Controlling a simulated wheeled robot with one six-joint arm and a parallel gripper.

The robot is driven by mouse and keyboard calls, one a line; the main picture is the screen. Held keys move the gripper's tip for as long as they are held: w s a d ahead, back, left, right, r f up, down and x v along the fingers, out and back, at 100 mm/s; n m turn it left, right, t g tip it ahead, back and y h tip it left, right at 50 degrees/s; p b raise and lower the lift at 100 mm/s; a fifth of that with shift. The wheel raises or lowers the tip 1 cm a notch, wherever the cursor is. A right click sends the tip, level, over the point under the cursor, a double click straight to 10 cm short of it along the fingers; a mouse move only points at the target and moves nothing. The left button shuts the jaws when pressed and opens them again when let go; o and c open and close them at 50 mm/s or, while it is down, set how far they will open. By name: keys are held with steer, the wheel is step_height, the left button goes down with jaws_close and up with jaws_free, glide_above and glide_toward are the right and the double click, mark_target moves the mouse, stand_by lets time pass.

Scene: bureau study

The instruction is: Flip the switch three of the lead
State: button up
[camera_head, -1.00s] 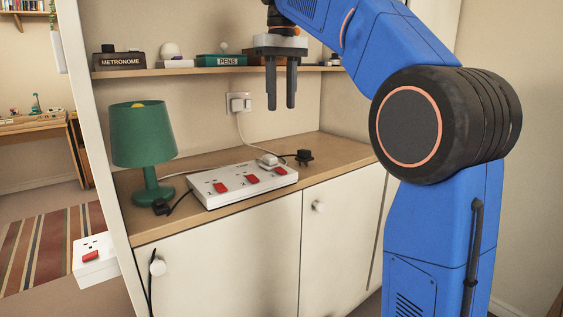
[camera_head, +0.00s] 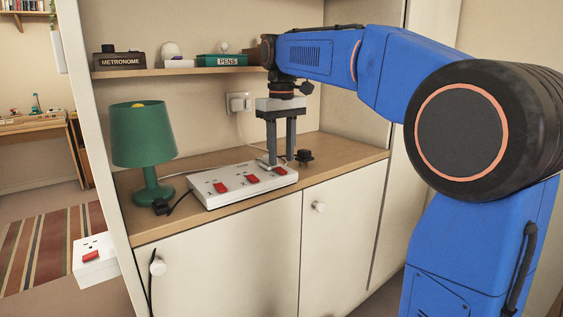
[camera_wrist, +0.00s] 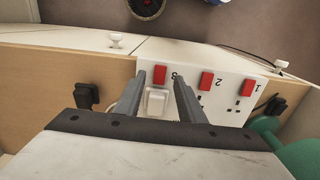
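The lead is a white socket strip (camera_head: 215,193) lying on the wooden counter, with three red rocker switches. Its numbers 1, 2 and 3 appear upside down in the wrist view. Switch three (camera_head: 281,171) is at the right end; it also shows in the wrist view (camera_wrist: 160,76), between my fingertips. A white plug (camera_wrist: 154,103) sits in the socket beside switch three. My gripper (camera_head: 281,161) points down over this end of the strip, its fingers apart and empty. Whether the fingertips touch the plug or strip, I cannot tell.
A green lamp (camera_head: 145,140) stands left of the strip. Black plugs lie near both ends, one at right (camera_head: 304,156). A shelf (camera_head: 170,71) with small boxes runs above the counter. Another white socket box (camera_head: 94,262) with a red switch is at lower left.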

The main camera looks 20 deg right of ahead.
mark_target(281, 171)
steer(key=shift+f, duration=1.35)
jaws_close()
steer(key=shift+w+a+g+h, duration=0.1)
steer(key=shift+w+g+h, duration=0.15)
steer(key=shift+g, duration=0.55)
steer(key=shift+w+a+g+h, duration=0.1)
steer(key=shift+w+g+h, duration=0.15)
steer(key=shift+g, duration=0.55)
jaws_free()
